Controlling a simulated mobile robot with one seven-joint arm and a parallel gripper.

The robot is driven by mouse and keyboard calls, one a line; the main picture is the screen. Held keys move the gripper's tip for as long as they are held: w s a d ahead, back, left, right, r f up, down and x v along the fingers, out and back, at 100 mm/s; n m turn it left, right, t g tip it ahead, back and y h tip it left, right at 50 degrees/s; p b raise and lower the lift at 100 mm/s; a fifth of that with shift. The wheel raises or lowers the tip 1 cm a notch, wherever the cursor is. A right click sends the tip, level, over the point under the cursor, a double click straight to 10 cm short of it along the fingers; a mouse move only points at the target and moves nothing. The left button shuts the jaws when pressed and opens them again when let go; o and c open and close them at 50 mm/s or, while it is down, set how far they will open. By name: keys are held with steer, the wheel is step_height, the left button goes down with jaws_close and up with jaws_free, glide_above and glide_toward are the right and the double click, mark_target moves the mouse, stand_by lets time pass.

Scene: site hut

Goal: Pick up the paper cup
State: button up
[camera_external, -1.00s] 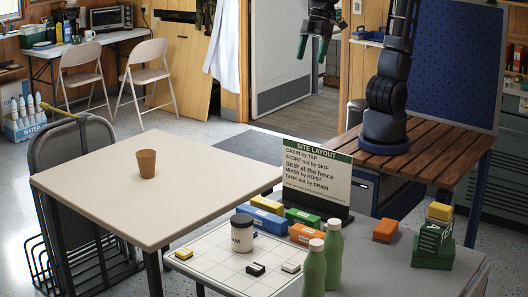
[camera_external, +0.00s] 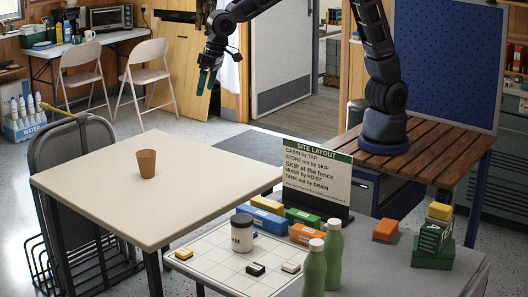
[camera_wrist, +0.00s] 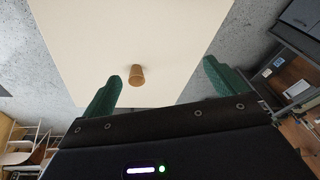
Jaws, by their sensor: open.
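The brown paper cup (camera_external: 146,163) stands upright on the pale square table (camera_external: 95,187) at left in the external view. In the wrist view the cup (camera_wrist: 137,76) shows beyond and between the green fingers, nearer the left one. My gripper (camera_external: 207,82) hangs in the air above and to the right of the cup, apart from it. It also shows in the wrist view (camera_wrist: 160,82), with its two fingers spread and nothing between them.
A folded metal chair (camera_external: 72,160) stands left of the pale table. The tabletop around the cup is clear.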

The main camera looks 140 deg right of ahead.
steer(key=w+d+f+m+g, duration=0.1)
steer(key=w+d+f+m, duration=0.25)
steer(key=d+f, duration=1.15)
steer(key=m+g+h, duration=0.1)
steer(key=m, duration=0.2)
glide_above(146, 163)
steer(key=s, duration=0.3)
step_height(146, 163, down, 10)
steer(key=x, duration=0.5)
steer(key=shift+d+f, duration=0.2)
steer(key=shift+f, duration=0.15)
steer(key=shift+x, duration=2.6)
steer(key=shift+w+d+r, duration=0.1)
steer(key=shift+d, duration=0.05)
steer(key=c, duration=1.1)
